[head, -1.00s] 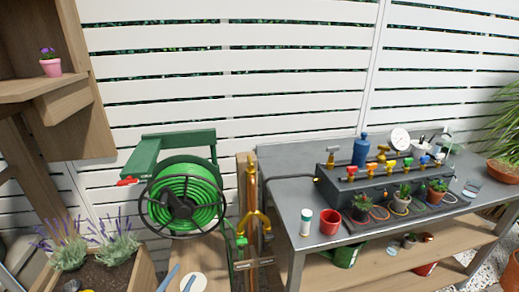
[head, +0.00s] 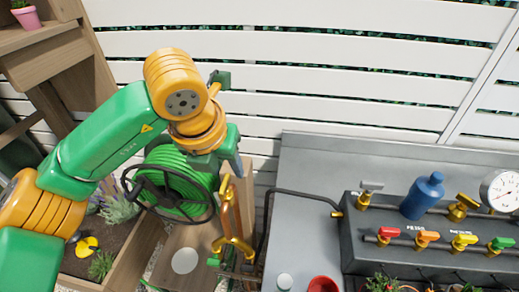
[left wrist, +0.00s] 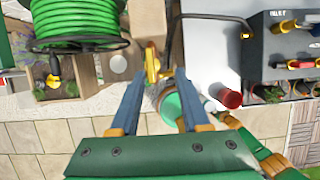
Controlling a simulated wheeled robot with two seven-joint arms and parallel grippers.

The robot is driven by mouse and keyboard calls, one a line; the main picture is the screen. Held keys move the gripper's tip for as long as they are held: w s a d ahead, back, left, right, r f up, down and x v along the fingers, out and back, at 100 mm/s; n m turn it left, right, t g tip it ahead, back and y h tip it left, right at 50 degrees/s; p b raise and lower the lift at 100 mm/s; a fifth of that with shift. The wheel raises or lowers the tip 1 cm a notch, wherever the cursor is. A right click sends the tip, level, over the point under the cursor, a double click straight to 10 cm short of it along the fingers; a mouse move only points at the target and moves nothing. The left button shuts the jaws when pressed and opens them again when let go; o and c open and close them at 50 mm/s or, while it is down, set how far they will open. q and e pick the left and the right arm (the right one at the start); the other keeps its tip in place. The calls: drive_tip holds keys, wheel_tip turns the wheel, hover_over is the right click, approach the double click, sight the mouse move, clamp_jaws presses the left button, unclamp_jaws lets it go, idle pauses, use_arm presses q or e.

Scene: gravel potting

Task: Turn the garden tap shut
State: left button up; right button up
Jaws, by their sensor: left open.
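The brass garden tap (head: 233,243) stands on its upright pipe beside a wooden post, left of the grey bench, in the head view. My left gripper (head: 232,163) is over the top of this pipe, pointing down. In the left wrist view, its two blue-grey fingers (left wrist: 160,76) are spread with nothing held between them. The brass tap assembly (left wrist: 152,62) shows just beyond the fingertips, nearer the left finger. I cannot tell whether they touch. The tap's handle is partly hidden.
The green hose reel (head: 180,185) is close to the left of the pipe. The grey bench (head: 305,180) on the right carries a valve manifold (head: 410,240), a blue bottle (head: 422,195) and a red pot (head: 322,284). A planter (head: 115,255) is at lower left.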

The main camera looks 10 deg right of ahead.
sight(224, 183)
use_arm(q)
drive_tip(key=f, duration=0.1)
drive_tip(key=a+f+p, duration=0.1)
drive_tip(key=w+f+p, duration=0.1)
drive_tip(key=shift+a+f, duration=0.4)
drive_tip(key=shift+x, duration=1.05)
drive_tip(key=shift+w+d, duration=0.25)
drive_tip(key=shift+d, duration=0.15)
drive_tip(key=shift+s+a, duration=0.15)
clamp_jaws()
use_arm(e)
drive_tip(key=r, duration=0.1)
drive_tip(key=a+r, duration=0.1)
drive_tip(key=shift+s+a+r, duration=0.25)
drive_tip(key=shift+s+r, duration=0.1)
drive_tip(key=shift+r, duration=0.05)
